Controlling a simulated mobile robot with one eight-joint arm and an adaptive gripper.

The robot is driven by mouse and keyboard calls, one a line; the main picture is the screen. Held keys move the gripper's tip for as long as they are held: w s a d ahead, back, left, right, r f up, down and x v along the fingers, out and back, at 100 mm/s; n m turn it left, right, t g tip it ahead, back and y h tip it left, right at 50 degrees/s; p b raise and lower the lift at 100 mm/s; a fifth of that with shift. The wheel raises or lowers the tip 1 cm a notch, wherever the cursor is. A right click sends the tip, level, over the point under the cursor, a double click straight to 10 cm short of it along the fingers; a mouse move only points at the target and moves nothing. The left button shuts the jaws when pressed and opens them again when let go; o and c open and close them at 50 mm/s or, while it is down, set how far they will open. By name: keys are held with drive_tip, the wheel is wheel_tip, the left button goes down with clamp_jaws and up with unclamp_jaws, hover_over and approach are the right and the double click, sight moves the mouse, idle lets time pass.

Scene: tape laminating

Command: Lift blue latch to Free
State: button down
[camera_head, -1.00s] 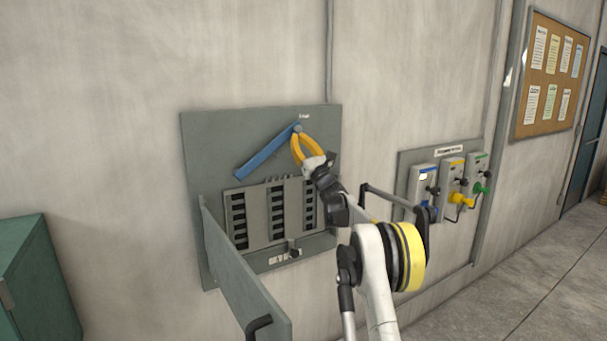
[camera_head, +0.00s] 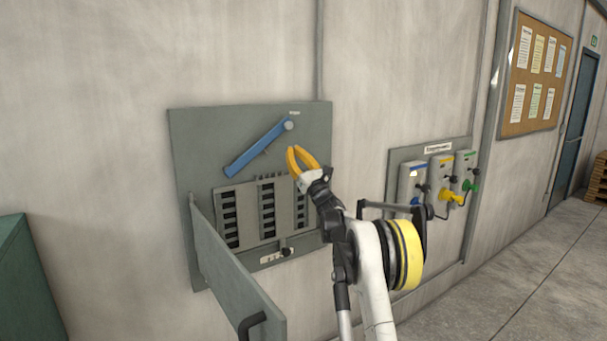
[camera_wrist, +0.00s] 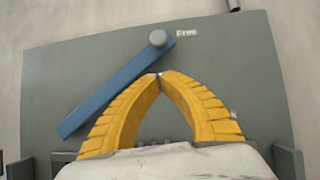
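The blue latch (camera_head: 257,148) is a flat bar on the upper part of a grey wall panel (camera_head: 195,150). It slants down-left from a round grey pivot (camera_head: 288,126). In the wrist view the latch (camera_wrist: 115,88) runs the same way, and the label "Free" (camera_wrist: 186,33) is right of the pivot. My gripper (camera_head: 293,148) has yellow fingers and is below the pivot, right of the latch, with a gap in the head view. In the wrist view its tips (camera_wrist: 160,75) meet near the latch's lower edge, with nothing visible between them.
Breaker rows (camera_head: 267,210) fill the panel's lower part. A smaller panel with blue, yellow and green connectors (camera_head: 441,190) is at the right. A green cabinet (camera_head: 25,285) stands at the left.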

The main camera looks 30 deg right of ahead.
drive_tip(key=v, duration=0.8)
drive_tip(key=shift+s+d+r+p, duration=0.15)
drive_tip(key=shift+s+r+p, duration=0.05)
drive_tip(key=shift+r+p, duration=0.2)
